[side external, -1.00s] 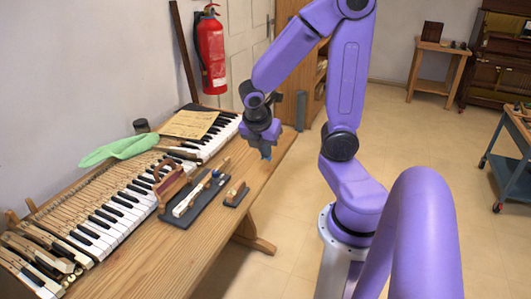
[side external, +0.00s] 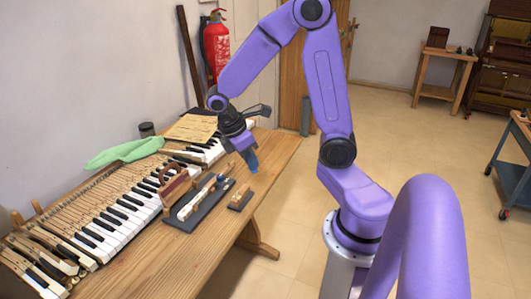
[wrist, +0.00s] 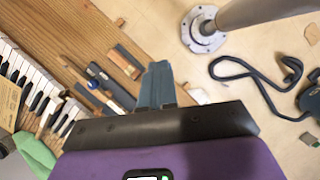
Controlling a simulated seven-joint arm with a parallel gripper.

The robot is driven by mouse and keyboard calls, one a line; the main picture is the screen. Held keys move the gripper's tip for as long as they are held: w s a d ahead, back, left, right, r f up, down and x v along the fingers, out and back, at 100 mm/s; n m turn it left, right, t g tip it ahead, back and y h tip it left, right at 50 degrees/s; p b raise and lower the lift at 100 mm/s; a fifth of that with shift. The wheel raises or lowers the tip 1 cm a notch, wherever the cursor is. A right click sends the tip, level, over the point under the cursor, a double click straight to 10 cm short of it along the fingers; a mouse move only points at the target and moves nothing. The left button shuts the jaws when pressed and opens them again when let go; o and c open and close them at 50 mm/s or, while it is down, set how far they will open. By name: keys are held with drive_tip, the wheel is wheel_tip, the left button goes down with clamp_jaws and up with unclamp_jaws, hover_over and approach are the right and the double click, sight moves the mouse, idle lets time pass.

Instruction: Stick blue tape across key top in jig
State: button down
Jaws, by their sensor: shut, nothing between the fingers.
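My gripper (side external: 251,163) is shut and empty, pointing down above the bench, beyond the jig and the small block. Its blue-grey fingers (wrist: 158,86) sit together in the wrist view. The jig (side external: 178,222) is a dark flat base on the bench holding a pale wooden key (side external: 195,204) with a white top. The jig also shows in the wrist view (wrist: 124,99), left of the fingers. A small blue patch (side external: 222,177) shows at the jig's far end; I cannot tell whether it is the tape. A small wooden block (side external: 241,194) on a dark base lies right of the jig.
A piano keyboard (side external: 128,215) with bare key sticks runs along the wall side of the bench (side external: 262,180). A reddish-brown handled tool (side external: 175,187) stands between keyboard and jig. A green cloth (side external: 125,151) lies over the keys.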

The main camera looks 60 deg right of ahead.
drive_tip(key=w+a+f+m+g+y, duration=0.1)
drive_tip(key=w+a+f+m+y, duration=0.15)
drive_tip(key=w+m, duration=0.4)
drive_tip(key=w+a+f+m+y, duration=0.2)
drive_tip(key=w+a+m+y, duration=0.15)
drive_tip(key=m, duration=0.55)
drive_tip(key=m+t+y, duration=0.1)
drive_tip(key=m+t, duration=0.2)
drive_tip(key=m, duration=1)
hover_over(183, 212)
drive_tip(key=d, duration=0.1)
drive_tip(key=shift+f, duration=5.45)
drive_tip(key=shift+f, duration=0.95)
